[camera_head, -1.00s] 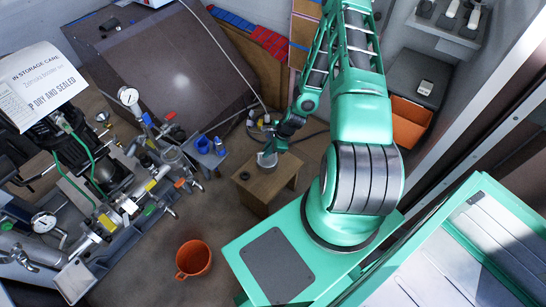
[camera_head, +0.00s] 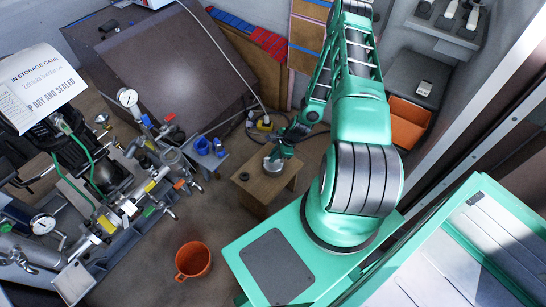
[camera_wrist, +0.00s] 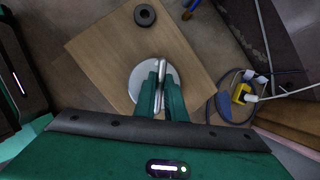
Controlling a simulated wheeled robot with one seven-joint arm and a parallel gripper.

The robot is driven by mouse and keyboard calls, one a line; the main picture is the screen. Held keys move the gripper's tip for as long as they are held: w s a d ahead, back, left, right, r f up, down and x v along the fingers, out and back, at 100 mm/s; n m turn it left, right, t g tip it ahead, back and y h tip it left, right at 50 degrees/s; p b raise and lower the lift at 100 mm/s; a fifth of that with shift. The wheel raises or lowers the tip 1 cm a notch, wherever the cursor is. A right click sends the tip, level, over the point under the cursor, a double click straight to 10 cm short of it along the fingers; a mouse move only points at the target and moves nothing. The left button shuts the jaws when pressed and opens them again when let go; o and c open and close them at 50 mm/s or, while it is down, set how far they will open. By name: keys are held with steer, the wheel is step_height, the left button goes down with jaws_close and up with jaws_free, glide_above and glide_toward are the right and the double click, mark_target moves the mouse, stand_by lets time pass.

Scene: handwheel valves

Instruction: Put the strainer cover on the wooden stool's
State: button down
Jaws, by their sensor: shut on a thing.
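The strainer cover (camera_head: 271,165) is a round light-grey disc with a raised handle. In the wrist view the cover (camera_wrist: 140,72) shows over the wooden stool's top, its disc partly hidden by my fingers. My gripper (camera_wrist: 161,82) is shut on the handle. In the head view my gripper (camera_head: 279,154) comes down over the stool (camera_head: 262,190) with the cover under it. The cover is at or very close to the stool top; I cannot tell whether it touches. The wooden stool top (camera_wrist: 100,45) fills the middle of the wrist view.
A dark ring (camera_head: 244,176) lies on the stool top, apart from the cover. An orange bucket (camera_head: 193,260) stands on the floor. Valves and pipes (camera_head: 130,200) fill the left side. A yellow item with cables (camera_wrist: 241,93) lies beside the stool.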

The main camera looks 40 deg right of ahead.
steer(key=c, duration=1.8)
jaws_free()
steer(key=s+d+r+n+g+h, duration=0.15)
steer(key=s+r+n, duration=0.25)
steer(key=r, duration=0.9)
steer(key=s+d+r+n+g+h, duration=0.1)
steer(key=s+d+r+n, duration=0.15)
steer(key=r, duration=1.15)
steer(key=s+d+r+n+g+h, duration=0.1)
steer(key=s+r+n, duration=0.3)
steer(key=r, duration=0.9)
steer(key=shift+s+a+r+n+y, duration=0.1)
steer(key=shift+s+a+r+n, duration=1.1)
steer(key=shift+s+r, duration=1.75)
steer(key=shift+s+a+r+n+y, duration=0.1)
steer(key=shift+s+a+r+n, duration=1.15)
steer(key=shift+s+r, duration=1.65)
steer(key=shift+s+a+r+n+y, duration=0.1)
steer(key=shift+s+a+r+n, duration=1.1)
steer(key=shift+s+r, duration=1.75)
